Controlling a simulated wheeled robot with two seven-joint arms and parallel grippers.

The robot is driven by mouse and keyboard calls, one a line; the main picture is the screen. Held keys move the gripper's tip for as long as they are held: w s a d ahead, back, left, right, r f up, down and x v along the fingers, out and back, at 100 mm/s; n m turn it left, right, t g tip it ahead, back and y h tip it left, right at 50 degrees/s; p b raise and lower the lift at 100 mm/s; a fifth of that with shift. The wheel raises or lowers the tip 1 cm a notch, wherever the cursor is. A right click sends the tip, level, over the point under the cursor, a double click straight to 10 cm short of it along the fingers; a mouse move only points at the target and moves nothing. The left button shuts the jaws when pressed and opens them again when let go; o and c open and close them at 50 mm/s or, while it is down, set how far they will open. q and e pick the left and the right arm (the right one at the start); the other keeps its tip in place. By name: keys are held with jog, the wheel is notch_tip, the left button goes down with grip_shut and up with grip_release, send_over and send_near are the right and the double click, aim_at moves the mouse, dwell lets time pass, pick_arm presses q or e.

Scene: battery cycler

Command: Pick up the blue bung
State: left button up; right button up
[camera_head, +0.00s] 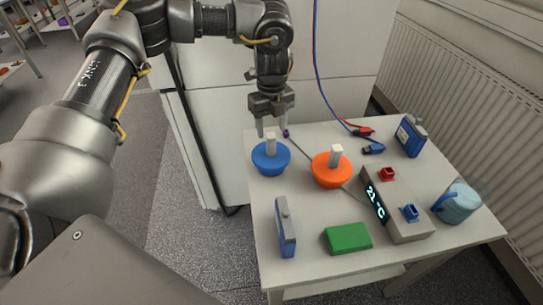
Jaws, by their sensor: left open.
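The blue bung (270,160) is a round blue piece with a pale square knob on top. It stands upright at the back left of the white table (305,205). My left gripper (273,131) is open and points down at the bung. In the picture its fingertips are on either side of the knob's top. I cannot tell whether they touch it. My right gripper is not in view.
An orange bung (332,170) stands just right of the blue one. A grey box with a lit display (395,208), a light-blue container (457,203), a green block (348,238) and blue packs (285,228) (410,136) surround it. Cables with clips (364,131) lie at the back.

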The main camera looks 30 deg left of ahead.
aim_at(272, 135)
pick_arm(q)
notch_tip(272, 135, down, 2)
jog(key=shift+w+f, duration=0.15)
jog(key=shift+f, duration=0.45)
notch_tip(272, 135, down, 4)
jog(key=shift+a+f+p, duration=0.15)
jog(key=shift+f+p, duration=0.1)
jog(key=shift+p, duration=0.65)
jog(key=shift+f, duration=0.3)
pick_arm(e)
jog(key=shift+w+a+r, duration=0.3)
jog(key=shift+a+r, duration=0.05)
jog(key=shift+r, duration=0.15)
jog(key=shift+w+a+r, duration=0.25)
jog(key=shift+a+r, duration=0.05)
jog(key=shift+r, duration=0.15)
pick_arm(q)
jog(key=shift+c, duration=0.2)
grip_shut()
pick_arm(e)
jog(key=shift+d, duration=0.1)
